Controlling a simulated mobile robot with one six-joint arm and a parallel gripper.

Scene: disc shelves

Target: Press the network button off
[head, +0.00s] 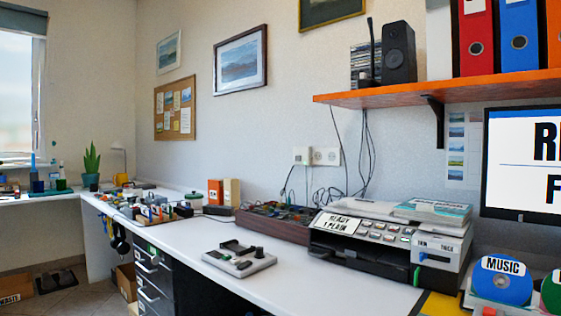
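A printer (345,254) stands on the white desk at centre right. Its front panel has a small display (336,222) reading "READY 1 PLAIN" and several small light buttons (390,232) to the right of it. The button labels are too small to read, so I cannot tell which one is the network button or whether it is on. A grey block on the printer's right side reads "THIN" and "THICK" (440,247). My gripper is not in view.
A small grey device (239,260) with a dark knob lies on the desk (310,281) left of the printer. A dark wooden tray (270,225) of parts sits behind it. Blue "MUSIC" disc (502,280) and monitor (522,165) are at right; an orange shelf (460,86) hangs above.

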